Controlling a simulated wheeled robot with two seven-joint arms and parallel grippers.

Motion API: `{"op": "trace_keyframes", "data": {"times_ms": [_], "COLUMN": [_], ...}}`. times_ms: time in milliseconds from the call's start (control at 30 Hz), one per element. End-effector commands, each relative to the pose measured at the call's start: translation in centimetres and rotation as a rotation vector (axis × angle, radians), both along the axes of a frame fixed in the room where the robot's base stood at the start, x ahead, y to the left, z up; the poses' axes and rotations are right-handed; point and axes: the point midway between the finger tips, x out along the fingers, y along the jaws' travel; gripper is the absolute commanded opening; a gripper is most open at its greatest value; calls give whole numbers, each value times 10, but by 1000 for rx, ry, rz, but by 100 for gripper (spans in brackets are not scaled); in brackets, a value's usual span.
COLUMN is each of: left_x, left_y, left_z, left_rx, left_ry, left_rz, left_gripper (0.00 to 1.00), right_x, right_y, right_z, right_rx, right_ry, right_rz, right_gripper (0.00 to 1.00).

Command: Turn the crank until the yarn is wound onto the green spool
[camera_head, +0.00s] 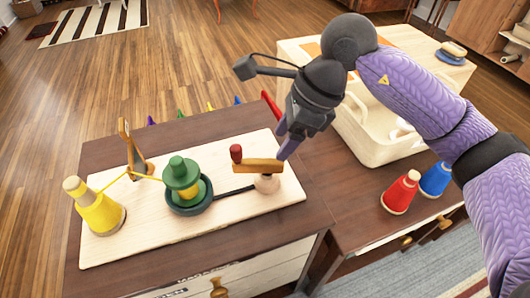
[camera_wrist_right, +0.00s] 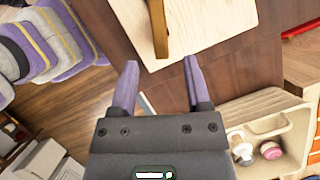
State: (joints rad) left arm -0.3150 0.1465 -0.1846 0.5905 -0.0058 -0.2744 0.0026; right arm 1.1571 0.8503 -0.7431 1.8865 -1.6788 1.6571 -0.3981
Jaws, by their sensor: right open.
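The green spool (camera_head: 177,168) stands upright in a dark round holder (camera_head: 190,207) on a pale board, with some yellow yarn around its lower core. A yellow yarn cone (camera_head: 100,212) stands at the board's left; its strand runs through a wooden guide (camera_head: 137,160) to the spool. The crank (camera_head: 258,166) has a wooden arm with a red knob (camera_head: 236,153) at its left end, on a pale hub. My right gripper (camera_head: 285,142) is open and empty at the crank arm's right end, away from the knob. The wrist view shows the crank arm (camera_wrist_right: 160,28) beyond the fingers (camera_wrist_right: 159,72). My left gripper is not in view.
A red cone (camera_head: 401,192) and a blue cone (camera_head: 435,180) stand on the cabinet at right. A pale tray (camera_head: 375,148) lies behind them. Several coloured pegs line the cabinet's back edge. A dark link (camera_head: 233,189) joins the spool holder and crank hub.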

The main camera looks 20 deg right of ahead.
Motion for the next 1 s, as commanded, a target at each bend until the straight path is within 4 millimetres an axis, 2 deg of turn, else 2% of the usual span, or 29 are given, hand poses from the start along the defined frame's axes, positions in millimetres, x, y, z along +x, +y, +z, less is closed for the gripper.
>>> {"op": "trace_keyframes", "data": {"times_ms": [33,200,333,567,600,633,867,900,1000], "left_x": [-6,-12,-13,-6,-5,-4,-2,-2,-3], "left_y": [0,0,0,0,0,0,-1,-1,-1], "left_z": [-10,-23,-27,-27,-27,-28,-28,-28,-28], "left_rx": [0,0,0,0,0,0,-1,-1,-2], "left_ry": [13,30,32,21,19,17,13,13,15], "left_rz": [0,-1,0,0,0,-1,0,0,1], "left_gripper": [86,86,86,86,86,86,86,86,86], "right_x": [1,5,7,7,7,7,7,7,7], "right_y": [5,18,22,23,23,23,23,23,23], "right_z": [-20,-50,-59,-58,-58,-58,-58,-58,-58], "right_rx": [0,1,1,1,1,1,1,1,1], "right_ry": [8,7,4,1,1,1,1,1,1], "right_rz": [2,2,1,-1,-1,-1,0,0,0], "right_gripper": [62,62,62,62,60,53,5,0,0]}}
